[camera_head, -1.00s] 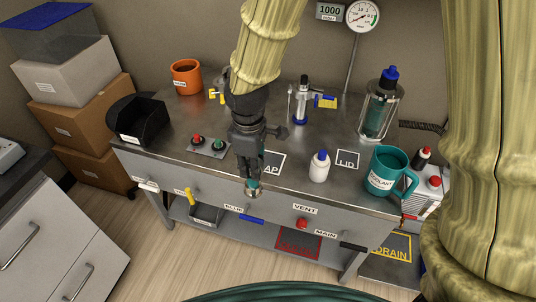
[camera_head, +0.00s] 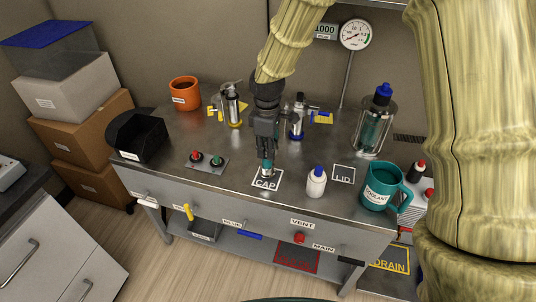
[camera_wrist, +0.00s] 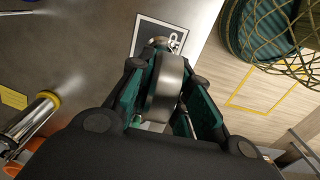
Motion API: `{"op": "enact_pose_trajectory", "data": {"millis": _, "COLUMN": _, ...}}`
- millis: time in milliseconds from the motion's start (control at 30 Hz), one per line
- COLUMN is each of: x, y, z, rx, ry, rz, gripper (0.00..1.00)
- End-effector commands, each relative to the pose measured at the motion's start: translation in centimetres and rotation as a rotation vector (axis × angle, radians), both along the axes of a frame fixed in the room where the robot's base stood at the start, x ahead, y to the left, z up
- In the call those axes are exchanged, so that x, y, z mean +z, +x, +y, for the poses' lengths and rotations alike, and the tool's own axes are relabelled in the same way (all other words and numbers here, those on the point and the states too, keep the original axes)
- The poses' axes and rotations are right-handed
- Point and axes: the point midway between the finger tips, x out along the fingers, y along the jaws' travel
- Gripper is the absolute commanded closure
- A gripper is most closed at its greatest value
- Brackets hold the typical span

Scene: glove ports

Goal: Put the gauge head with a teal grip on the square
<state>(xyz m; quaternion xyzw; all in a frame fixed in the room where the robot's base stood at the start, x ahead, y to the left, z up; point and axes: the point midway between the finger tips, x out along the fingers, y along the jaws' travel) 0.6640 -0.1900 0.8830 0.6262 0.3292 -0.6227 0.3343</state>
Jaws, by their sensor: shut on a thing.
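My gripper (camera_head: 267,162) points down over the square marked CAP (camera_head: 266,186), a white outline on the metal bench. It is shut on the gauge head (camera_head: 267,171), a small metallic piece with teal showing at it. In the wrist view the gauge head (camera_wrist: 168,85) shows as a round grey metal body between the fingers, with teal on both sides. The square (camera_wrist: 147,28) lies just beyond the fingertips there, partly hidden by them. I cannot tell whether the gauge head touches the bench.
A white bottle with blue cap (camera_head: 316,182) stands close right of the square. The LID square (camera_head: 342,174) is empty. A teal mug (camera_head: 383,186) is farther right. A red-and-green button plate (camera_head: 207,161) lies left. Metal fixtures (camera_head: 231,105) stand behind.

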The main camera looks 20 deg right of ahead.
Motion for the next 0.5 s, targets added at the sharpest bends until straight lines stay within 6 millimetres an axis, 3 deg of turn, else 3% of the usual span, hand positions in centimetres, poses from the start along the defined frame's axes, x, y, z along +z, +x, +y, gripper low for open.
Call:
{"op": "enact_pose_trajectory", "data": {"millis": 100, "x": 0.0, "y": 0.8, "z": -0.5, "rx": -0.001, "ry": 0.000, "rz": -0.001, "gripper": 1.00}}
{"op": "enact_pose_trajectory", "data": {"millis": 333, "x": -2.8, "y": 0.6, "z": -0.4, "rx": 0.001, "ry": -0.001, "rz": 0.001, "gripper": 1.00}}
{"op": "enact_pose_trajectory", "data": {"millis": 500, "x": -3.5, "y": 0.6, "z": -0.4, "rx": 0.000, "ry": -0.001, "rz": -0.001, "gripper": 1.00}}
